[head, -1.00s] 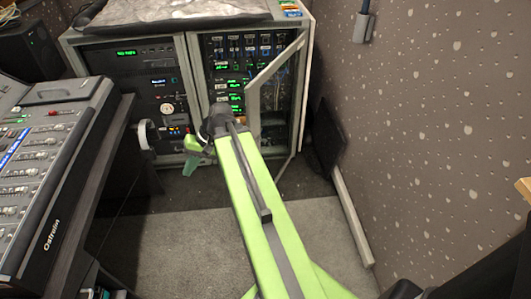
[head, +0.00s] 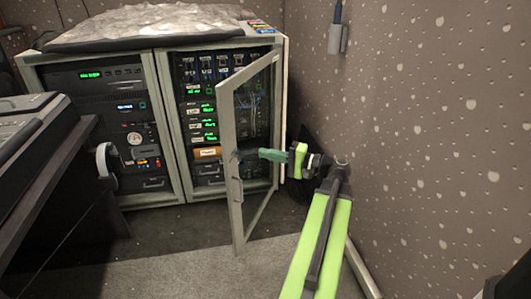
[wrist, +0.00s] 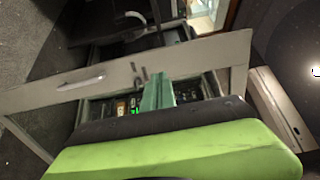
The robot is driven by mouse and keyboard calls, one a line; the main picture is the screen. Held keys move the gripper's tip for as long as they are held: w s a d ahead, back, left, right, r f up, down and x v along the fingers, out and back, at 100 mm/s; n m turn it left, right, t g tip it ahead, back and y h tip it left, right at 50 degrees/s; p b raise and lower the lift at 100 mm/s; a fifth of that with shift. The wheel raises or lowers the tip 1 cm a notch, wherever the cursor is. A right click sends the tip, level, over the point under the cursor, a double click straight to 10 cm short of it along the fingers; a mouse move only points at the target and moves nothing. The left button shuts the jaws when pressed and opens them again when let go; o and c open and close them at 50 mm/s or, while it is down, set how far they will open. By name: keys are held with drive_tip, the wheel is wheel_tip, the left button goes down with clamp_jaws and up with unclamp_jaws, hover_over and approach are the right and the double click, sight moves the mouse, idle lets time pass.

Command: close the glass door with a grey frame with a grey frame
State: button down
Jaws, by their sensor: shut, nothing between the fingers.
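The glass door with a grey frame (head: 229,125) stands partly open on the right bay of the rack cabinet (head: 170,125). Its free edge swings out toward me, and its hinge side is at the cabinet's right edge. My gripper (head: 268,155) is shut and empty on the door's right, outer side. Its green fingers point left toward the glass; I cannot tell whether they touch it. In the wrist view the door frame (wrist: 195,62) crosses beyond my fingertips (wrist: 156,88), with a pale handle (wrist: 80,82) at left.
A patterned wall (head: 420,140) stands close on the right of my arm. A mixing desk (head: 35,130) is at the left. Grey carpet (head: 190,265) is clear in front of the cabinet. A holder (head: 337,38) hangs on the wall.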

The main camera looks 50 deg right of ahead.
sight(229, 145)
drive_tip(key=x, duration=1.1)
drive_tip(key=shift+w, duration=0.1)
